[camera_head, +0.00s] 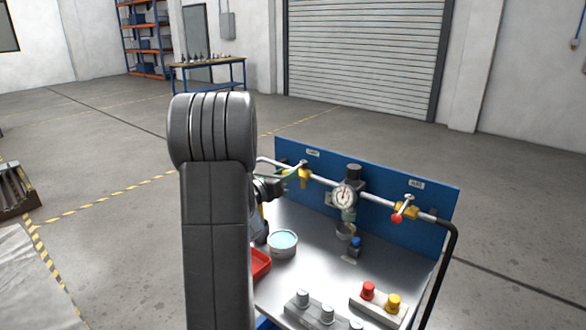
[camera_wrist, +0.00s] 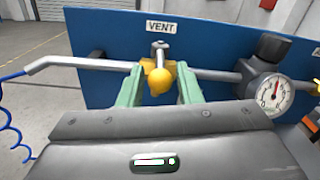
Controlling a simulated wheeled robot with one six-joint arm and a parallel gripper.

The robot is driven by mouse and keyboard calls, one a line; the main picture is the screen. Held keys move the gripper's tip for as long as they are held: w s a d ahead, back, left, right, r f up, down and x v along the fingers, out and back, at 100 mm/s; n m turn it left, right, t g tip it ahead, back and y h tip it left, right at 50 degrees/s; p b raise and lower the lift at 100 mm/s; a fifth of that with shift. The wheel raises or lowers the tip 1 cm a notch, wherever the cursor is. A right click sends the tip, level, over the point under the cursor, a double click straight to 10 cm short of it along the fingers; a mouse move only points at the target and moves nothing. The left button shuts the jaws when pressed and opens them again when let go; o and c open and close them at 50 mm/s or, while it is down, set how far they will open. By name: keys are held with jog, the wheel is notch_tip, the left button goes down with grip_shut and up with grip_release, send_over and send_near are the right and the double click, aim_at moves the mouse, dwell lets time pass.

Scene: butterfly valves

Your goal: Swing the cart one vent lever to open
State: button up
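The vent valve (camera_wrist: 160,76) is yellow with a rounded knob facing the wrist camera and a grey stem above it. It sits on the grey pipe under the VENT label (camera_wrist: 161,27). My gripper (camera_wrist: 160,92) has its two green fingers apart, one on each side of the yellow part. I see no clear contact. In the head view the vent valve (camera_head: 304,175) is at the left of the cart's blue panel (camera_head: 400,192), with my gripper (camera_head: 296,170) at it. My arm hides part of the cart there, and the lever's exact angle is hard to tell.
A gauge (camera_head: 343,196) is right of the vent valve, then a second valve with a red knob (camera_head: 398,218). The cart top holds a bowl (camera_head: 283,243), a red tray (camera_head: 260,263) and coloured knobs (camera_head: 368,290). A blue coiled hose (camera_wrist: 12,125) hangs at left.

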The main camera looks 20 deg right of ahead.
jog(key=shift+x, duration=1.95)
grip_shut()
